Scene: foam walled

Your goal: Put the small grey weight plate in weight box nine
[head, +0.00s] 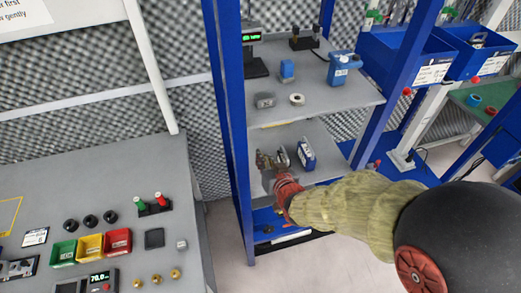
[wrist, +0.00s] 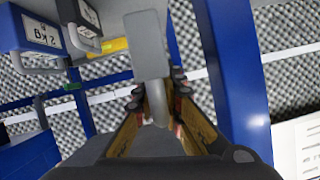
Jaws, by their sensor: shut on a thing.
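My gripper (head: 272,160) reaches in over the lower shelf of the blue-framed rack. In the wrist view, its two fingers (wrist: 157,92) are shut on a grey piece with a flat block end (wrist: 149,45) and a rounded stem between the fingertips. I take this as the small grey weight plate, though its full shape is hidden. A blue box with a white label (head: 306,153) stands on the lower shelf just right of my gripper. In the wrist view, a blue box labelled 2 kg (wrist: 14,32) shows at the upper left. I cannot read a nine on any box.
The shelf above (head: 340,97) holds a grey block (head: 265,100), a white ring (head: 297,99) and blue items. A blue rack post (head: 228,120) stands close left of my gripper. A grey table (head: 185,210) with coloured bins is at left.

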